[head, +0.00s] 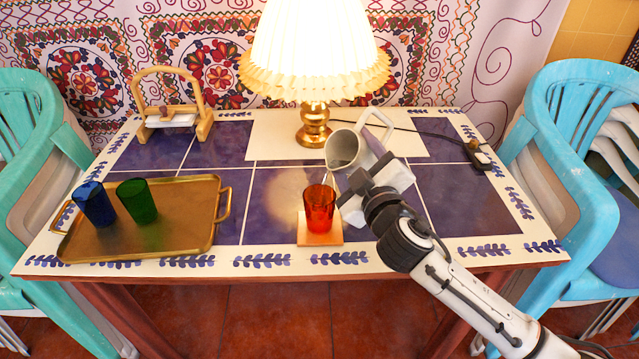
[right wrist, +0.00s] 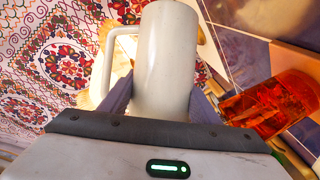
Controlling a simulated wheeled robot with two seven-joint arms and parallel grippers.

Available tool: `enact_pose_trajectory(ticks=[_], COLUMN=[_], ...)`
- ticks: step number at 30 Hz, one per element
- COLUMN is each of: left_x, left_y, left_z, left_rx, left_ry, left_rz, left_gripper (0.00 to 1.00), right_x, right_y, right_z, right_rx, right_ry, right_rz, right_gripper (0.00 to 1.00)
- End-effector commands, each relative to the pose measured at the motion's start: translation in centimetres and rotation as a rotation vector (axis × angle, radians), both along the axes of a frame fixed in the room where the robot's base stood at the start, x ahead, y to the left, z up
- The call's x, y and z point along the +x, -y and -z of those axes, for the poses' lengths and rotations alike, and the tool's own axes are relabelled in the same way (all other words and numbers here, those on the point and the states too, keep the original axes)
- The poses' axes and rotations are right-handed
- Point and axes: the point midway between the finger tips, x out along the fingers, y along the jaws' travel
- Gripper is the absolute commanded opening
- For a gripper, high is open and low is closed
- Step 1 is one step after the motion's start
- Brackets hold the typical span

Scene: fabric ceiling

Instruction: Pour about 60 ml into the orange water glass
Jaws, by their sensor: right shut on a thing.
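The orange water glass (head: 319,208) stands upright on a small square coaster (head: 320,238) near the table's front edge. It also shows at the right of the right wrist view (right wrist: 274,104). My right gripper (head: 366,180) is shut on a pale grey pitcher (head: 343,147), just right of and behind the glass. The pitcher is held tilted, its mouth turned toward the front left, with its handle at the back right. In the right wrist view the pitcher (right wrist: 167,60) sits between both fingers. My left gripper is not in view.
A gold tray (head: 185,232) with a blue glass (head: 94,204) and a green glass (head: 137,201) stands at the left. A lit lamp (head: 313,125) stands behind the pitcher, its cord running right. A wooden napkin holder (head: 170,105) is at the back left. Chairs flank the table.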

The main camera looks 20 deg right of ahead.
Motion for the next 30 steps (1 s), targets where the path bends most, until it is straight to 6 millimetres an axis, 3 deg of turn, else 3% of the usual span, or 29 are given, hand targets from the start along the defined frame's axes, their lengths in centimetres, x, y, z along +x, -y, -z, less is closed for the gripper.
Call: enact_pose_trajectory(ticks=[1, 2, 7, 14, 30], left_x=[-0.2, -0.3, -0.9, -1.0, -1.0], left_y=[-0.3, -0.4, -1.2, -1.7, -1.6], left_z=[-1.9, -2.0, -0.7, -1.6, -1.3], left_rx=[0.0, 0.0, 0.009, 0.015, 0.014], left_ry=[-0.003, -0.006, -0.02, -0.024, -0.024], left_rz=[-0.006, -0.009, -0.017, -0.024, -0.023], left_gripper=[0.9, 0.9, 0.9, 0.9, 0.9], right_x=[0.0, 0.1, 0.2, 0.2, 0.3], right_y=[-0.1, 0.1, 0.2, 0.4, 0.4], right_z=[-0.8, -1.0, -0.3, -0.5, -0.3], right_rx=[0.09, 0.104, 0.136, 0.192, 0.193], right_ry=[-0.037, -0.042, -0.055, -0.08, -0.079], right_rz=[0.0, -0.001, -0.003, -0.002, -0.003], right_gripper=[0.13, 0.13, 0.13, 0.13, 0.13])
